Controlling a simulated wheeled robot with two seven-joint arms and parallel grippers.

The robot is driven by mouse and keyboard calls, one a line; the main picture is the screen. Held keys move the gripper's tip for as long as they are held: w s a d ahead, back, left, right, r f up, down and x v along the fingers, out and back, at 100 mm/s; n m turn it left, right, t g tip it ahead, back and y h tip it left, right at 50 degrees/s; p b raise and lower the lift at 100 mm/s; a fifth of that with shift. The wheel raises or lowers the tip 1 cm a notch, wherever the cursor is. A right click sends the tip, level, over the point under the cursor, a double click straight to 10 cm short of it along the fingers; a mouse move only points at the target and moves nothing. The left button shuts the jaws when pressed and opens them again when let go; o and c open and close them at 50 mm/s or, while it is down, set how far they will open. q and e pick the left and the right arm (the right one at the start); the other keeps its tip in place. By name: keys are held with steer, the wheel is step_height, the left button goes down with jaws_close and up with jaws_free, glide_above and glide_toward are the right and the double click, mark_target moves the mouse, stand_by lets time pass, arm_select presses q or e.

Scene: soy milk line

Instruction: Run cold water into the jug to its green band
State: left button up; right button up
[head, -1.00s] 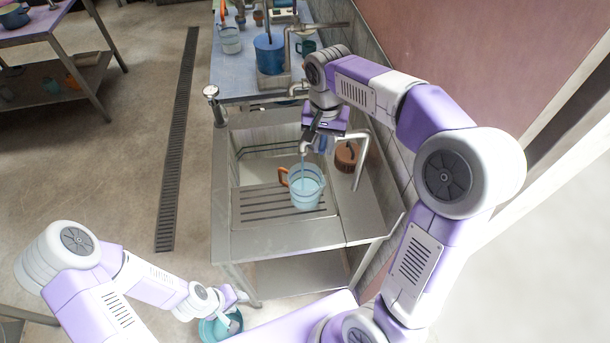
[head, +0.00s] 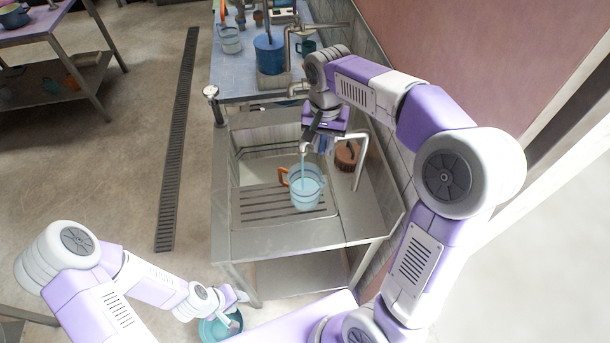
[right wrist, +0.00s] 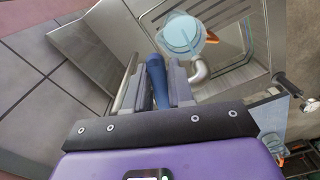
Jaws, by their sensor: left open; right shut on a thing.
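The pale blue jug (head: 307,197) with an orange handle stands upright on the slatted drainer of the sink unit (head: 252,242). A thin blue stream runs from the tap spout (head: 304,148) into it. Thin dark bands circle the jug; I cannot tell which is green, nor the exact water level. The jug also shows in the right wrist view (right wrist: 181,36). My right gripper (head: 318,138) is above and behind the jug, shut on the blue tap lever (right wrist: 156,78). My left gripper (head: 238,296) is open and low at the front, away from the jug.
A teal bucket (head: 208,330) is on the floor by my left gripper. A brown lidded pot (head: 347,156) stands right of the jug, close to a bent metal pipe (head: 362,165). A blue table (head: 237,82) with containers is behind.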

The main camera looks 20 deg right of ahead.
stand_by(0.5)
steer(key=shift+s+d+r+n+p, duration=0.15)
steer(key=shift+d+n+p, duration=0.1)
steer(key=shift+n, duration=0.25)
steer(key=shift+s+d+f+n+p, duration=0.1)
steer(key=shift+d+n+p, duration=0.1)
steer(key=shift+n, duration=0.3)
steer(key=n, duration=0.1)
steer(key=d+n, duration=0.1)
steer(key=shift+s+d+n, duration=0.1)
steer(key=shift+s+n, duration=0.05)
steer(key=shift+n, duration=0.25)
steer(key=o, duration=0.8)
steer(key=shift+o, duration=0.2)
steer(key=shift+p, duration=0.3)
